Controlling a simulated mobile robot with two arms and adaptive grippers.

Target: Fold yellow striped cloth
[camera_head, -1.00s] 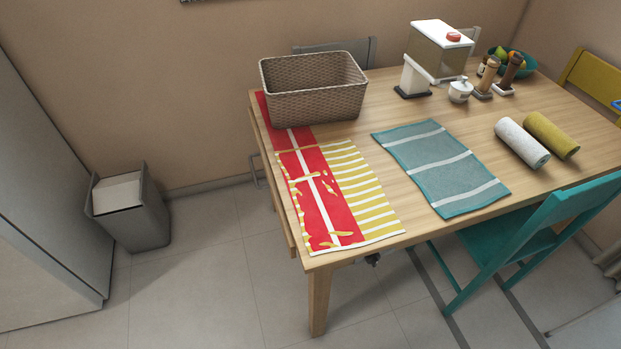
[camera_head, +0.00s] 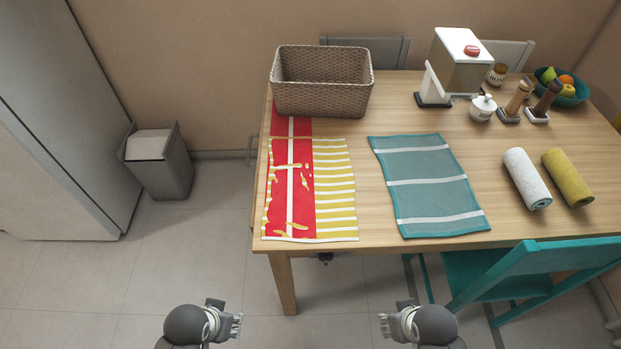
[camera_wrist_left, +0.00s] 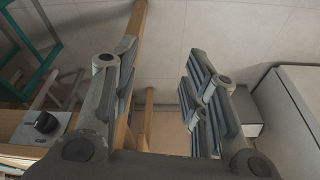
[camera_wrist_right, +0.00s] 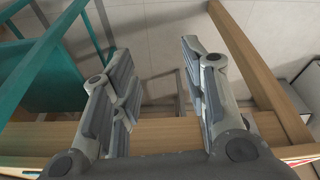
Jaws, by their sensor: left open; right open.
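The yellow striped cloth (camera_head: 335,190) lies flat on the left part of the wooden table, near its front edge. A red cloth with a white stripe (camera_head: 302,180) overlaps it, with yellow patches showing through the red. I cannot tell exactly how the two layers lie. My left gripper (camera_head: 240,322) is in front of the table, low and apart from the cloths. It is open and empty in the left wrist view (camera_wrist_left: 160,90). My right gripper (camera_head: 384,322) is also in front of the table, open and empty in the right wrist view (camera_wrist_right: 160,80).
A wicker basket (camera_head: 322,101) stands behind the cloths, over the red cloth's far end. A teal striped cloth (camera_head: 420,170) lies to the right. Rolled white (camera_head: 527,178) and yellow (camera_head: 567,177) cloths lie further right. A teal chair (camera_head: 540,262) stands at the table's front right.

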